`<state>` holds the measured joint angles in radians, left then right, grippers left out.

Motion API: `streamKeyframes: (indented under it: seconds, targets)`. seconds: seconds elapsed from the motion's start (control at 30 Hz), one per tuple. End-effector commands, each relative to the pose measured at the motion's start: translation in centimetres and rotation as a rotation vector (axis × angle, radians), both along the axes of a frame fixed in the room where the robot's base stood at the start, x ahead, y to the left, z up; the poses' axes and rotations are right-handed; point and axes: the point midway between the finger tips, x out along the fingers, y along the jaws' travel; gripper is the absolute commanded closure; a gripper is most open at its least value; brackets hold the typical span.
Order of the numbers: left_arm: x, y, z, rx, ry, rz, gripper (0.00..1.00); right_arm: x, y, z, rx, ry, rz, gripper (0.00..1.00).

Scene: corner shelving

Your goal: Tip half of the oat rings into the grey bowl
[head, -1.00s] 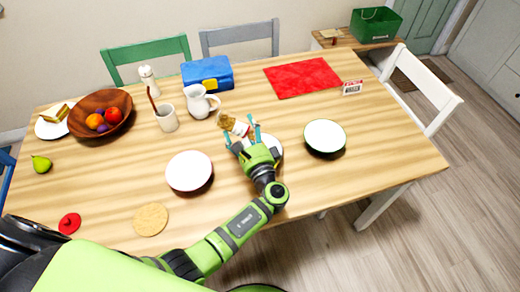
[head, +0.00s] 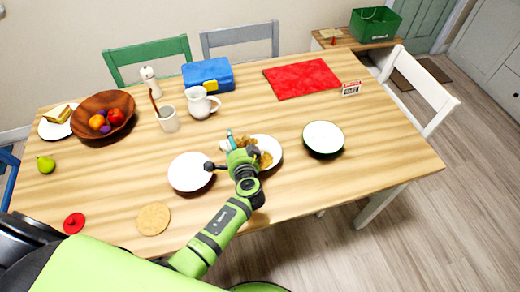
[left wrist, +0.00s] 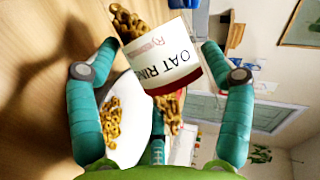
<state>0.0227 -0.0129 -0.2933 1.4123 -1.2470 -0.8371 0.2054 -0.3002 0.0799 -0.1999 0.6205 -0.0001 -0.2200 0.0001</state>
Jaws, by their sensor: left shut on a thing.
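My left gripper (left wrist: 155,62) is shut on the oat rings container, a white cup with a dark red band and "OAT RIN" lettering (left wrist: 178,60). The cup is strongly tilted, with oat rings (left wrist: 128,22) at its mouth. In the head view the gripper (head: 236,143) is over the left side of a pale bowl (head: 275,142), and mostly hides the cup. Oat rings (head: 266,159) show in that bowl, and also in the left wrist view (left wrist: 111,122). The bowl looks white; I cannot tell whether it is the grey one. My right gripper is not in view.
A white bowl (head: 190,172) stands close on the left, and a dark-sided bowl with a white inside (head: 323,136) on the right. A white jug (head: 200,102), a utensil cup (head: 168,120) and a blue box (head: 208,74) stand behind. The right front of the table is clear.

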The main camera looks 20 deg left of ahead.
Motion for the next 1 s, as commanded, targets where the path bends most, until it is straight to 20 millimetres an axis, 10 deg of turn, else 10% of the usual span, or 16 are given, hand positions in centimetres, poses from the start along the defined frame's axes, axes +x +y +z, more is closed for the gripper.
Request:
streamKeyframes:
  seconds: [0.27, 1.0]
  targets:
    - [0.2, -0.6, 3.7, -0.345, -0.094, 0.001, 0.70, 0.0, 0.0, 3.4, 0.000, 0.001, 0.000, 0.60]
    - [-0.5, 2.2, 5.6, -1.041, -0.272, -0.004, 0.70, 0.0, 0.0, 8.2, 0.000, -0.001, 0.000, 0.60]
